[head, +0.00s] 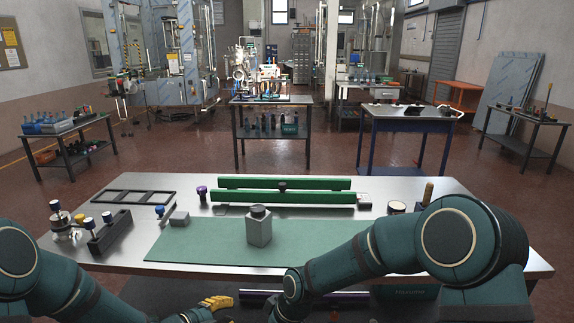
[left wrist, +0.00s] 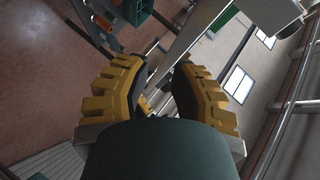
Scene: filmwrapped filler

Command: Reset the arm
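My left gripper (head: 216,302) shows its yellow fingers at the bottom of the head view, low by the table's front edge. In the left wrist view its two yellow-ridged fingers (left wrist: 160,88) stand apart, with nothing held between them. My left arm (head: 45,275) comes in from the lower left. My right arm (head: 350,255) reaches in from the right across the front of the table, and its wrist runs out of the bottom of the picture. My right gripper cannot be made out.
The metal table (head: 420,193) carries a green mat (head: 185,245) with a grey dark-capped block (head: 259,230). Behind are green rails (head: 285,198) and a black frame (head: 133,197). A dark holder (head: 109,233) with blue-topped pieces stands left. Bare metal lies around the mat.

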